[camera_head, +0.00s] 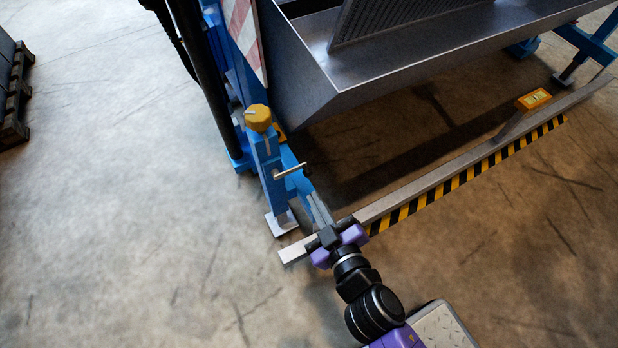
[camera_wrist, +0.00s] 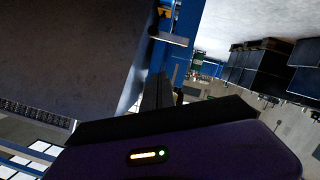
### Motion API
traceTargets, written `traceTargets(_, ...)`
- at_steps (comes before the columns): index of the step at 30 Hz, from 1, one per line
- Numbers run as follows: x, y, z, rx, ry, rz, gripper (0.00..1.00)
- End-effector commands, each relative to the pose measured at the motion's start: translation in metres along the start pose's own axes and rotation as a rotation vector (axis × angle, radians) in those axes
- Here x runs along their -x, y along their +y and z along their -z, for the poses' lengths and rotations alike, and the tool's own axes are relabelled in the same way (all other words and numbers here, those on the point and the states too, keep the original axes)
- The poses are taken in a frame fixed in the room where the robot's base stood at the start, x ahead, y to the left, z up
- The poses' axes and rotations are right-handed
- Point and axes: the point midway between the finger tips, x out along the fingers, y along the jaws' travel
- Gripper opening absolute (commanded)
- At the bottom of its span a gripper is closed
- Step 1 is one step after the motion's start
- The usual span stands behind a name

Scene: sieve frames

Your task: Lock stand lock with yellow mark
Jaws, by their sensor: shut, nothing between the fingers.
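The blue stand leg (camera_head: 270,180) stands at the centre left of the head view, topped by a yellow knob (camera_head: 258,118). A silver lock handle (camera_head: 292,171) sticks out sideways from the post below the knob. In the wrist view the handle (camera_wrist: 168,40) shows near the top, with the orange-yellow knob (camera_wrist: 165,11) above it on the blue post. My gripper (camera_head: 319,207) is shut and empty, pointing towards the post. Its fingertips are below and to the right of the handle and look apart from it. The wrist view shows my dark fingers (camera_wrist: 158,92) below the handle.
A large grey metal trough (camera_head: 330,85) hangs above and right of the post. A dark pallet stack (camera_head: 14,95) stands far left. The floor at left is clear.

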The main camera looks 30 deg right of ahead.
Motion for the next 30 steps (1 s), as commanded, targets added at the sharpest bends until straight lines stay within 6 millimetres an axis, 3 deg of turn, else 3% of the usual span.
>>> traceTargets(8,-0.027,0.000,0.002,0.002,0.005,0.000,0.00)
traceTargets(20,-0.101,0.000,0.001,0.001,0.004,0.000,0.00)
traceTargets(24,-0.105,-0.001,-0.023,0.000,-0.002,0.000,0.00)
traceTargets(30,-0.109,-0.001,-0.037,0.000,0.001,0.000,0.00)
